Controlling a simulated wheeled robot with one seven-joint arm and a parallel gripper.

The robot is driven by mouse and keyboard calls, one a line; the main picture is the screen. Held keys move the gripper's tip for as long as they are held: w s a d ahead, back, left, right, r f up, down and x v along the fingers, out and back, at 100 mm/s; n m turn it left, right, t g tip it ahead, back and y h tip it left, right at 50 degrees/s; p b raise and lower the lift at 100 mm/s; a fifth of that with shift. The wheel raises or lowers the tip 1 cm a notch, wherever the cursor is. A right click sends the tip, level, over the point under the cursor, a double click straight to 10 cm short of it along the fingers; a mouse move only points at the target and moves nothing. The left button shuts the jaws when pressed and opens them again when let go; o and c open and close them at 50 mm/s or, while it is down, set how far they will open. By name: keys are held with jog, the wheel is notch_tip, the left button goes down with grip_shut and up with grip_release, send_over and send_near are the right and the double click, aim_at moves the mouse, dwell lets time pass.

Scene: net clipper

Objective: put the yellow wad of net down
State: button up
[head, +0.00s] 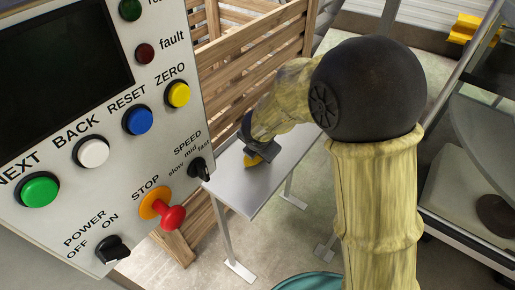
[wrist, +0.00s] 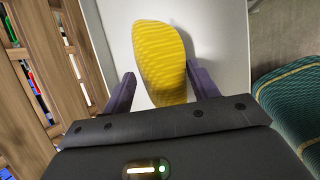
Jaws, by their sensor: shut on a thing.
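The yellow wad of net (wrist: 160,62) is a ribbed, rounded lump between the two fingers of my gripper (wrist: 158,92) in the wrist view. My gripper is shut on it. In the head view, the wad (head: 252,160) shows as a small yellow patch just beyond my gripper (head: 257,153), over the grey table (head: 227,189). I cannot tell whether the wad touches the table top. My arm hides part of the table's far side.
A control panel (head: 88,150) with buttons stands close at the left. A slatted wooden crate (head: 255,62) stands behind the table. A green ribbed thing (wrist: 292,105) is at the right in the wrist view. The near table top is bare.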

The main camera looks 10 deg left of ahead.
jog(key=o, duration=1)
jog(key=shift+o, duration=0.2)
jog(key=shift+r, duration=0.25)
jog(key=p+v, duration=0.4)
jog(key=v, duration=0.7)
jog(key=shift+s+r, duration=0.25)
jog(key=shift+d, duration=0.15)
